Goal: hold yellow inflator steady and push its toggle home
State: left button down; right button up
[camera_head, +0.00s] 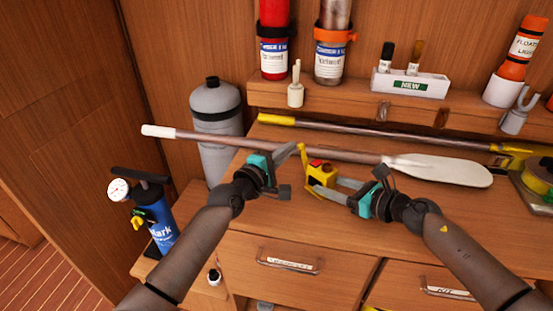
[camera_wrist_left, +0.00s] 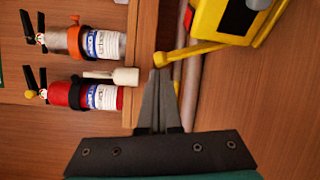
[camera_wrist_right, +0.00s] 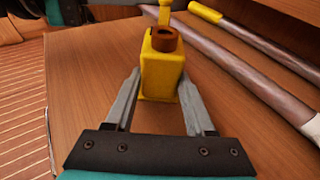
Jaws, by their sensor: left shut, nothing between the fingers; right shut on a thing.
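The yellow inflator (camera_head: 320,174) stands on the wooden counter, a small box with a reddish-brown socket on top and a yellow toggle lever (camera_head: 303,156). My right gripper (camera_head: 335,187) is shut on the inflator's body from the right; in the right wrist view the fingers grip both sides of the inflator (camera_wrist_right: 162,75). My left gripper (camera_head: 296,148) is shut and empty, its fingertips at the free end of the toggle. In the left wrist view the closed fingertips (camera_wrist_left: 158,75) are at the toggle's rounded end (camera_wrist_left: 160,60); I cannot tell whether they press on it.
A white-bladed paddle (camera_head: 437,169) and a yellow-ended pole (camera_head: 340,130) lie behind the inflator. A shelf (camera_head: 360,106) with bottles runs along the back. A grey cylinder (camera_head: 217,130) and a blue pump (camera_head: 158,222) stand left. The counter's front edge is close.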

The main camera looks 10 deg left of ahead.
pick_arm(q)
jog(key=shift+s+d+r+m, duration=0.25)
jog(key=shift+d+m, duration=0.15)
jog(key=shift+m, duration=0.1)
jog(key=shift+s+d+r+m, duration=0.25)
jog(key=shift+d+m, duration=0.1)
jog(key=shift+m, duration=0.15)
jog(key=shift+s+f, duration=0.1)
jog(key=v, duration=1)
jog(key=shift+f, duration=0.25)
pick_arm(e)
jog(key=o, duration=1.3)
jog(key=shift+s+d, duration=0.1)
jog(key=shift+d, duration=0.05)
